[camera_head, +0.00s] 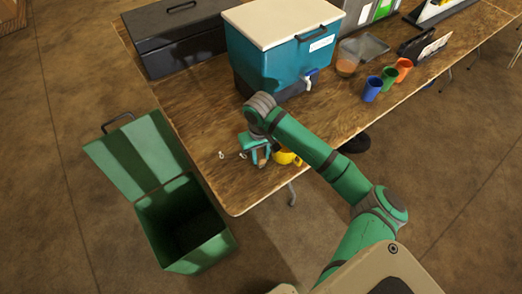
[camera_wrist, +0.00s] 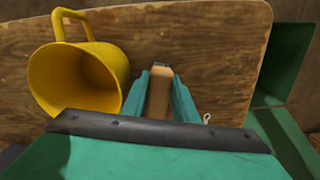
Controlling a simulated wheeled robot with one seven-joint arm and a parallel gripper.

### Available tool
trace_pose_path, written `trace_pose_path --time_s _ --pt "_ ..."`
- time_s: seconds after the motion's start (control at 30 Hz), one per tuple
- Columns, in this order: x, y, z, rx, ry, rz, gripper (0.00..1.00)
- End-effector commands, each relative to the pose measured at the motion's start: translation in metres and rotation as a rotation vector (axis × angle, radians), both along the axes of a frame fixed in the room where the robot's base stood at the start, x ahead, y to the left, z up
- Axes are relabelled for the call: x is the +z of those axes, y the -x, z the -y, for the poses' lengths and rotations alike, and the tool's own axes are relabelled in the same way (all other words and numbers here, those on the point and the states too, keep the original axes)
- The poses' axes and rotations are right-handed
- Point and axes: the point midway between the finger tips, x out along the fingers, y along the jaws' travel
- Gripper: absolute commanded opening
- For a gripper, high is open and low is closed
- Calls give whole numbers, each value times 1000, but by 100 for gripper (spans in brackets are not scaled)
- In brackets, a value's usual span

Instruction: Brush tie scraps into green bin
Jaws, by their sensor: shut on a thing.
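My gripper (camera_head: 258,150) is low over the near left corner of the wooden table. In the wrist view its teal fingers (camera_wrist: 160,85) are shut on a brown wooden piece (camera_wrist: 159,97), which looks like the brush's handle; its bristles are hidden. One pale scrap (camera_wrist: 206,118) shows right of the fingers in the wrist view. The green bin (camera_head: 213,252) stands on the floor beside the table's left edge, lid up.
A yellow mug (camera_head: 287,157) stands close to the right of my gripper; it looms large at left in the wrist view (camera_wrist: 75,80). A teal cooler (camera_head: 268,62) and dark toolbox (camera_head: 180,42) stand behind. Blue (camera_head: 372,89), green and orange cups are farther right.

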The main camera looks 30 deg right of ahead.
Motion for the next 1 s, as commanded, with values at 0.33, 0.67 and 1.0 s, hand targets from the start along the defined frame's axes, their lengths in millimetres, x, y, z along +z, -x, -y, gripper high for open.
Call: trace_pose_path --time_s 0.33,0.67,1.0 --pt "-10 0 -33 1 1 1 2" --pt "-10 0 -71 0 0 1 2" --pt "-10 -1 -113 1 -1 1 2"
